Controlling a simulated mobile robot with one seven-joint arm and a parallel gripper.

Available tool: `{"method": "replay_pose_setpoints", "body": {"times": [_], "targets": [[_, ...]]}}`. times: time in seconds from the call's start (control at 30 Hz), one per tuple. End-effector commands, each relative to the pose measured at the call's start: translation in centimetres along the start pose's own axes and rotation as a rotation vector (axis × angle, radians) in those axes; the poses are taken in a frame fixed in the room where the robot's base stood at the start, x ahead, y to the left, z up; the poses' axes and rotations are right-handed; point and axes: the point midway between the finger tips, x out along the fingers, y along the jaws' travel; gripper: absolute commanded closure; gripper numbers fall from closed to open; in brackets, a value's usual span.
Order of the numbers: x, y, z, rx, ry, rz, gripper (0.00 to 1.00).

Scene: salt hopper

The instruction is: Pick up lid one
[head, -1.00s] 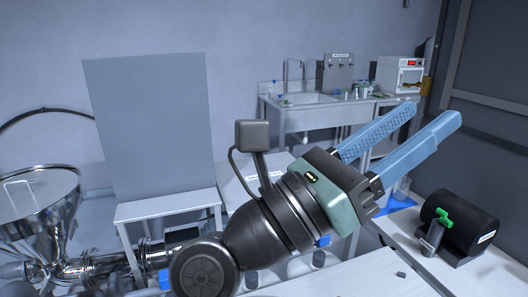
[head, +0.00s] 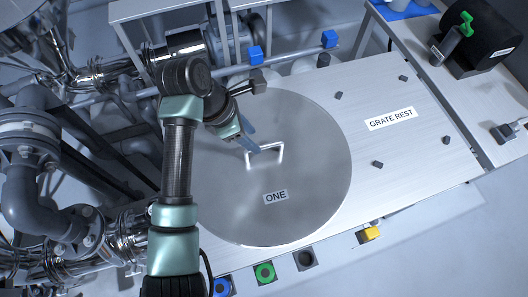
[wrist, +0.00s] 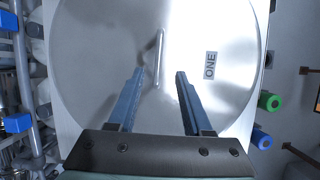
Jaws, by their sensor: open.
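Lid one (head: 310,195) is a large round metal disc with a label reading ONE (head: 275,197). It lies flat on a pale metal bench. Its raised bar handle (head: 268,158) stands near its middle. My gripper (head: 253,148) is over the lid, right by the handle. In the wrist view, the handle (wrist: 160,55) lies between the lines of the two blue fingers, mostly beyond their tips. The gripper (wrist: 159,72) is open and empty. Whether the fingers touch the handle cannot be told.
The bench (head: 420,155) is bare right of the lid, apart from small dark pegs and a GRATE REST label (head: 390,119). Pipes (head: 60,190) crowd the left. Blue, green and yellow fittings line the front edge. A black cylinder (head: 488,35) stands on the right-hand counter.

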Motion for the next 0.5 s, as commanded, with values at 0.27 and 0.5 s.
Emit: {"method": "replay_pose_setpoints", "body": {"times": [0.27,0.5], "targets": [[2.4,0.0,0.2,0.0,-0.002,0.0,0.5],[6.0,0.1,0.6,-0.001,-0.003,-0.002,0.5]]}}
